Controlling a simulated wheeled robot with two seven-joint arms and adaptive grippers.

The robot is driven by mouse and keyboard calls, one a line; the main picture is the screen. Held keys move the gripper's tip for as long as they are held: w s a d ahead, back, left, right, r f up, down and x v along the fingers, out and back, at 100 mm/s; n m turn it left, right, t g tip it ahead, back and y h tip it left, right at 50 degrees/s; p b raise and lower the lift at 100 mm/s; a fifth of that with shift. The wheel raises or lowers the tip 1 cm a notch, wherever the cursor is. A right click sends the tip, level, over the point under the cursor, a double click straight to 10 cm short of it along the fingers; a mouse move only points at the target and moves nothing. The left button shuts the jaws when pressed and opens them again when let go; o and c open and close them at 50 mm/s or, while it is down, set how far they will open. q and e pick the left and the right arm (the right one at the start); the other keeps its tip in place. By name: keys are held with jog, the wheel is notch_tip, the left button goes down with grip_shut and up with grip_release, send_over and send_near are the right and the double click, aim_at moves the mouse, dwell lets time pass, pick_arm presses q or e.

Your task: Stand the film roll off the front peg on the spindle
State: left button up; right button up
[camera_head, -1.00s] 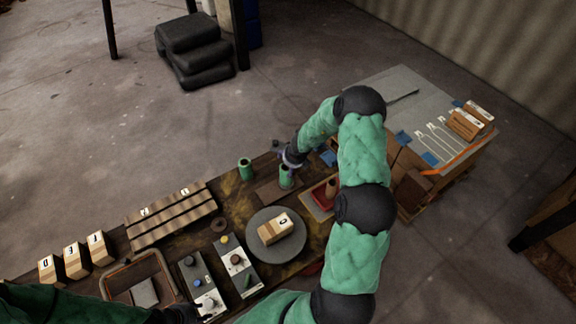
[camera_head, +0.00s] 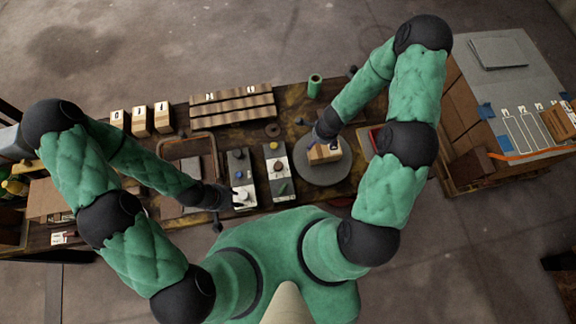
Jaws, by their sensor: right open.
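A green upright roll (camera_head: 314,85) stands near the back edge of the worktable, just right of the slatted wooden rack. A second green roll is not visible now; my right forearm covers the part of the table where it stood. I cannot make out the front peg or the spindle. My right gripper (camera_head: 324,131) is open over the back of the grey round plate (camera_head: 338,176), beside a labelled wooden block (camera_head: 322,154). My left gripper (camera_head: 217,198) is low at the table's front, near a grey control box (camera_head: 243,188); its fingers are too dark and small to read.
Behind are the slatted rack (camera_head: 232,106) and several labelled blocks (camera_head: 139,122). A brown-rimmed tray (camera_head: 172,150) stands left, a second control box (camera_head: 279,174) beside the plate. A dark ring (camera_head: 273,130) lies mid-table. A side table with a grey board (camera_head: 515,95) is right.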

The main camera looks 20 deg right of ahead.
jog(key=s+a+n+g+y, duration=0.1)
jog(key=s+a+n+y, duration=0.2)
jog(key=s+a+n, duration=0.9)
jog(key=a+n, duration=0.4)
jog(key=shift+s+n, duration=0.4)
